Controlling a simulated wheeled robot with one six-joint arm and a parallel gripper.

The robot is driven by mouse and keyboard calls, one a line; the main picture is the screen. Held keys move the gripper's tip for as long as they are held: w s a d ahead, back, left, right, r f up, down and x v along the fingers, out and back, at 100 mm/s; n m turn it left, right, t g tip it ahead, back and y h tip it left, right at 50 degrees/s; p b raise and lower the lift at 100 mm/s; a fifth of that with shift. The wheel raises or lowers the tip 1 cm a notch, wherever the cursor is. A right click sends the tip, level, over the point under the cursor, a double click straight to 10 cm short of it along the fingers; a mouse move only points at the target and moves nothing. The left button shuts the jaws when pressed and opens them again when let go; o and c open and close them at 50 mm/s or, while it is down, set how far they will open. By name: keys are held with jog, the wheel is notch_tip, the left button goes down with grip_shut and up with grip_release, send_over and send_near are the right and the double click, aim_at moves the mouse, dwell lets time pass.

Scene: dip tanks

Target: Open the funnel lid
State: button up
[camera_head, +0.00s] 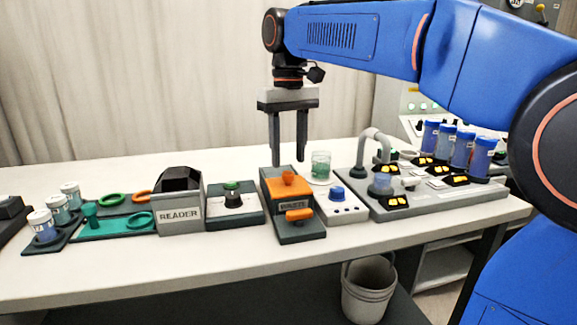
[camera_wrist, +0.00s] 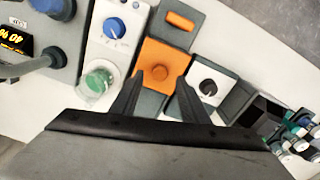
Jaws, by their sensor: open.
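The funnel lid is most likely the orange square lid (camera_head: 290,190) with a round knob, on top of a dark box (camera_head: 297,232) with a small label. The lid lies flat and closed. In the wrist view the orange lid (camera_wrist: 151,56) and its knob show between my fingers. My gripper (camera_head: 289,162) points straight down above the lid, open and empty, its fingertips apart from the knob as far as I can tell. In the wrist view my gripper (camera_wrist: 160,78) has a finger on either side of the knob.
An orange handle (camera_head: 299,214) is on the box's front. A blue-knob unit (camera_head: 341,205) and a green-tinted glass (camera_head: 320,166) stand close right. A black-knob device (camera_head: 233,207) and the grey reader (camera_head: 180,215) stand left. A bucket (camera_head: 368,296) is below the table.

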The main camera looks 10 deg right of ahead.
aim_at(289, 173)
jog(key=shift+f, duration=1.8)
jog(key=shift+c, duration=0.2)
grip_shut()
jog(key=shift+w, duration=4.15)
jog(key=shift+o, duration=0.2)
grip_release()
notch_tip(289, 173, up, 18)
jog(key=shift+f, duration=0.25)
